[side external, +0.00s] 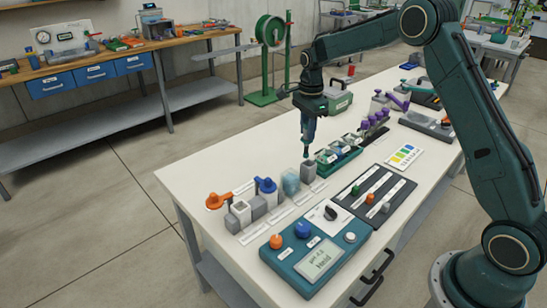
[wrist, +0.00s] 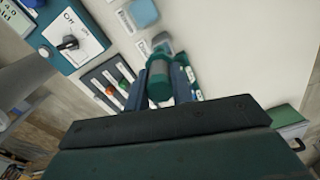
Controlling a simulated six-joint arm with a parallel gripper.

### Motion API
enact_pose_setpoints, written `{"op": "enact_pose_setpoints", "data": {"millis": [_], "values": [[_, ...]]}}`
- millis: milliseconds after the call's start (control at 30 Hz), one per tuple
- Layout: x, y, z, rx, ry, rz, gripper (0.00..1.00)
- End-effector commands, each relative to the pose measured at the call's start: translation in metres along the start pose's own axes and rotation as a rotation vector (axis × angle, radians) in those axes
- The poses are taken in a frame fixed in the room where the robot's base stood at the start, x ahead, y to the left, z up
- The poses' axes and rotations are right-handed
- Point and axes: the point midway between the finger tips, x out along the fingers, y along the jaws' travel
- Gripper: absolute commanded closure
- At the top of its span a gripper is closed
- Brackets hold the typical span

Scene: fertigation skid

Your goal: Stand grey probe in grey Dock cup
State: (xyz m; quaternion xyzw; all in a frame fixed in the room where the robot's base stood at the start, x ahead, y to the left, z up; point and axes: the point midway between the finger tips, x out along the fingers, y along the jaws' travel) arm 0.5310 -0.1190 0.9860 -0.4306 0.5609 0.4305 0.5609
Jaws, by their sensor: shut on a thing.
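My gripper (side external: 308,128) points down above the bench. In the wrist view its two fingers (wrist: 159,86) are shut on a short teal-green cylinder (wrist: 158,78). In the side view a slim dark tip hangs below the fingers, close to a grey block (side external: 308,172); I cannot tell if they touch. The held piece looks teal rather than grey. A grey block also shows just beyond the held piece in the wrist view (wrist: 161,40). Other grey blocks (side external: 258,208) stand further left in the row.
A teal control panel (side external: 285,272) and black slider panel (side external: 350,194) lie in front.

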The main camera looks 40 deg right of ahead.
Motion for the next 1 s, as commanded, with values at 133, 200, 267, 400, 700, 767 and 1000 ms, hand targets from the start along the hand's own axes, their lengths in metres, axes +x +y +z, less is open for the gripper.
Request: {"op": "enact_pose_setpoints", "data": {"millis": [133,200,267,400,700,767,1000], "values": [[0.001,-0.003,-0.015,0.0,0.0,0.0,1.0],[0.001,-0.004,-0.017,0.0,0.0,0.0,1.0],[0.001,-0.004,-0.017,-0.001,0.0,0.0,1.0],[0.002,-0.004,-0.016,-0.001,0.0,0.0,1.0],[0.013,-0.003,-0.016,-0.001,0.0,0.002,1.0],[0.017,-0.003,-0.016,-0.001,0.0,0.002,1.0],[0.034,-0.003,-0.016,-0.001,0.0,0.001,1.0]]}}
